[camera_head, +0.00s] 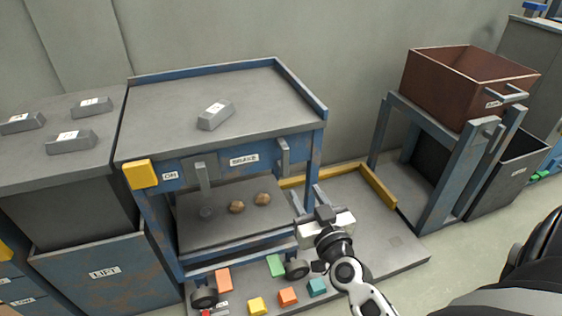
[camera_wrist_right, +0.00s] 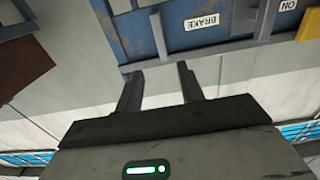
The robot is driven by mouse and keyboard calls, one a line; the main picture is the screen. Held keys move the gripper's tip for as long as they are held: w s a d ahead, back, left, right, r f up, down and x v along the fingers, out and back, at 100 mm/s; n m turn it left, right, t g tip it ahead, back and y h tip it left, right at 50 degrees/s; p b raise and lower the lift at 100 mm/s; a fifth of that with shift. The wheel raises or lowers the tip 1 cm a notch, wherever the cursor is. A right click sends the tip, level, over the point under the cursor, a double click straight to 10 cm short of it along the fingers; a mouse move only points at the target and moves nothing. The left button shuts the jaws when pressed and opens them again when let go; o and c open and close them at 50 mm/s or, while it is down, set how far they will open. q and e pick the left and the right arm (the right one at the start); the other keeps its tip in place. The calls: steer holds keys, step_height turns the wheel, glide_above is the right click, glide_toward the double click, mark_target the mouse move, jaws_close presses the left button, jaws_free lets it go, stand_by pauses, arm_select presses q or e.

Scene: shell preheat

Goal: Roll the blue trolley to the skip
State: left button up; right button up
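The blue trolley (camera_head: 222,115) has a grey top, a lower shelf, dark wheels, a BRAKE label and a yellow ON block (camera_head: 140,174). A grey lever (camera_head: 203,176) and, right of the label, an upright grey handle (camera_head: 283,153) are on its front. My right gripper (camera_head: 318,200) is in front of the trolley, below and right of that handle. In the right wrist view my right gripper (camera_wrist_right: 160,76) is open and empty, its fingers pointing toward the handle (camera_wrist_right: 160,35), apart from it. My left gripper is out of view. I cannot tell which container is the skip.
A yellow rail (camera_head: 375,188) borders the grey floor plate. A LIFT unit (camera_head: 105,262) stands left. Coloured blocks lie below the trolley's front.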

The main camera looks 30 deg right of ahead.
mark_target(286, 161)
steer(key=x, duration=1.3)
steer(key=shift+a+b, duration=0.15)
steer(key=shift+b, duration=0.2)
steer(key=shift+w, duration=0.6)
steer(key=shift+w+r, duration=0.1)
jaws_close()
